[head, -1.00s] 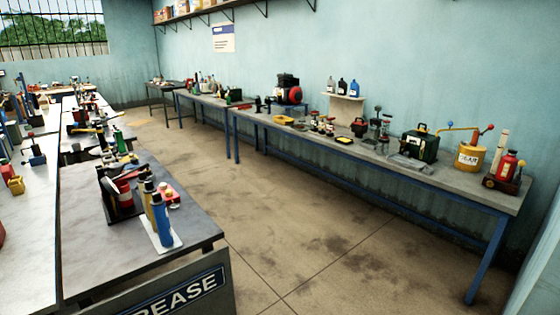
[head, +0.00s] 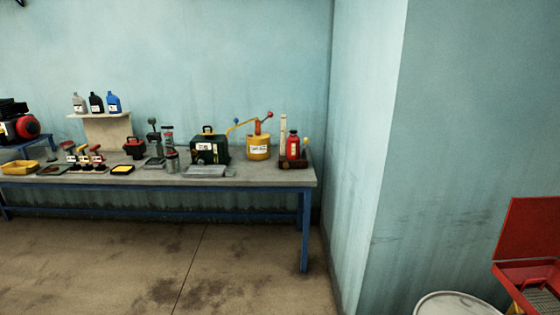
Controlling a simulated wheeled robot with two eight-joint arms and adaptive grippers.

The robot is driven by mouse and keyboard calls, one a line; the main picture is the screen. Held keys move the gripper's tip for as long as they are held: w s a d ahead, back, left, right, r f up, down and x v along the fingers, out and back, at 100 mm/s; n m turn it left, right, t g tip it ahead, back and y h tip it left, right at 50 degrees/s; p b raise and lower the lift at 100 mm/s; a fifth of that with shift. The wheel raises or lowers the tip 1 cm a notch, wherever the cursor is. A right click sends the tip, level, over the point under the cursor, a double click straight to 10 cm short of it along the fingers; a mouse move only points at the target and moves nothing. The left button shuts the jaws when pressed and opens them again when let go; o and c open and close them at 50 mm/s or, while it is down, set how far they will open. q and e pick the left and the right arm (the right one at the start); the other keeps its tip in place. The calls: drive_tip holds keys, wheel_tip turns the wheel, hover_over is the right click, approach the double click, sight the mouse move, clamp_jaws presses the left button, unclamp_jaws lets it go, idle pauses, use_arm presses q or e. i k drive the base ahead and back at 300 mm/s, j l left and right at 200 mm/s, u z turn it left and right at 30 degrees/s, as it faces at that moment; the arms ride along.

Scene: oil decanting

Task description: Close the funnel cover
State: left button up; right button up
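A red open box-like funnel (head: 534,274) is at the lower right edge of the head view, cut off by the frame. Its flat red cover (head: 540,236) stands raised and tilted back at its rear side. A grating shows inside the funnel. The top of a pale drum (head: 456,304) is just left of it, cut off at the bottom edge. Neither of my grippers is in view.
A long workbench (head: 262,177) with blue legs runs along the left wall. It carries a yellow can (head: 258,146), a red bottle (head: 292,146) and several tools. A wall corner (head: 365,150) juts out between bench and funnel. The floor (head: 160,260) in front of the bench is clear.

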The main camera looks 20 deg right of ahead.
sight(531, 229)
drive_tip(key=i+z, duration=0.3)
drive_tip(key=z, duration=0.15)
drive_tip(key=i+z, duration=0.3)
drive_tip(key=z, duration=0.15)
drive_tip(key=i+j+z, duration=0.15)
drive_tip(key=z, duration=0.3)
drive_tip(key=i+j+z, duration=0.3)
drive_tip(key=z, duration=0.15)
drive_tip(key=i+j+z, duration=0.25)
drive_tip(key=z, duration=0.25)
drive_tip(key=i+j+z, duration=0.1)
drive_tip(key=j+z, duration=0.35)
drive_tip(key=i+j+z, duration=0.15)
drive_tip(key=j+z, duration=0.35)
drive_tip(key=j, duration=0.15)
drive_tip(key=j+z, duration=0.45)
drive_tip(key=j, duration=0.25)
drive_tip(key=j+z, duration=0.5)
drive_tip(key=j, duration=0.2)
